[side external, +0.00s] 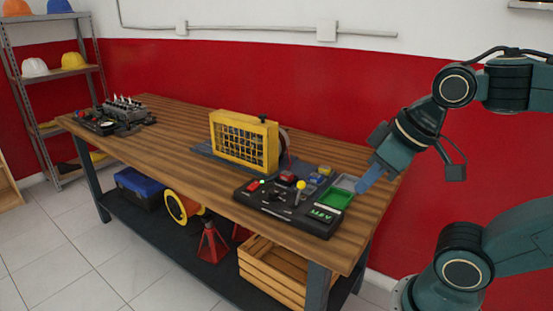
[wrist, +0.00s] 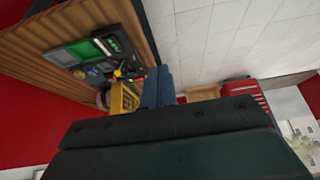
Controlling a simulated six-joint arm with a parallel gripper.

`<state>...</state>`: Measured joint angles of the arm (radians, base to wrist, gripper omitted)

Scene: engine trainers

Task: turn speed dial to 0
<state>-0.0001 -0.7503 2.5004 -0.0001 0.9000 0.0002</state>
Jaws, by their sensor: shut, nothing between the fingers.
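A black control panel (side external: 273,209) lies on the wooden bench near its right end. It has a green screen (side external: 336,199), a small digital readout (side external: 321,215), a lever with a yellow ball (side external: 300,185) and several buttons. I cannot make out which small control is the speed dial. My gripper (side external: 364,185) is shut and empty, pointing down and left just right of the panel, apart from it. In the wrist view the shut blue fingers (wrist: 158,88) show at centre, and the panel with its green screen (wrist: 84,50) is at upper left. The dial's setting is unreadable.
A yellow caged engine unit (side external: 245,141) stands on the bench behind and left of the panel. A small engine block (side external: 123,110) sits at the far left end. The wood between them is mostly clear. A wooden crate (side external: 272,270) is under the bench.

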